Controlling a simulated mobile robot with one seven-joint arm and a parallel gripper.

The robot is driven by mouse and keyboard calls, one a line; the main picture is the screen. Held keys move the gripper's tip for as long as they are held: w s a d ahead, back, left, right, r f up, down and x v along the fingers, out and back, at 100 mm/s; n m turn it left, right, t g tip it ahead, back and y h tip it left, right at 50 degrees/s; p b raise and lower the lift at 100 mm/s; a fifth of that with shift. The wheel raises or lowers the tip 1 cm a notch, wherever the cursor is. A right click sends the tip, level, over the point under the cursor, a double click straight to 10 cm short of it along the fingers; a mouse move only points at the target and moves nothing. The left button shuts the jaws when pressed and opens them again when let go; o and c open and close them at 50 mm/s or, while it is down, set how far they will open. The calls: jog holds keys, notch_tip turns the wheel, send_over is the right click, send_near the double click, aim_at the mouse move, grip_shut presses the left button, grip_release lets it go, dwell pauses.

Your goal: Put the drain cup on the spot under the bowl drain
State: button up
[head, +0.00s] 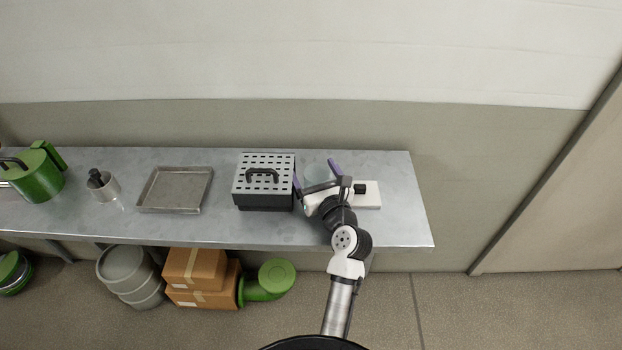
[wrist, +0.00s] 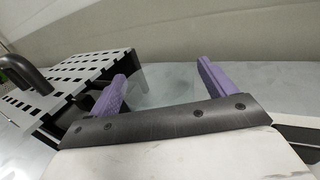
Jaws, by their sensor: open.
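A clear, see-through cup (head: 314,172), which looks like the drain cup, stands on the metal bench just right of the slotted box. In the wrist view the clear cup (wrist: 160,84) shows faintly between the purple fingers. My gripper (head: 316,177) is open, with one finger on each side of the cup; I cannot tell whether either touches it. It also shows in the wrist view (wrist: 162,74). Its body hides the cup's near side and base. I cannot make out a bowl drain or a marked spot.
A dark box with a white slotted top (head: 263,162) and black handle stands close left of my gripper. A white base (head: 371,200) with a black block is close right.

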jog(key=shift+w, duration=0.15)
jog(key=shift+r, duration=0.15)
jog(key=shift+c, duration=0.9)
jog(key=c, duration=1)
jog(key=shift+o, duration=0.2)
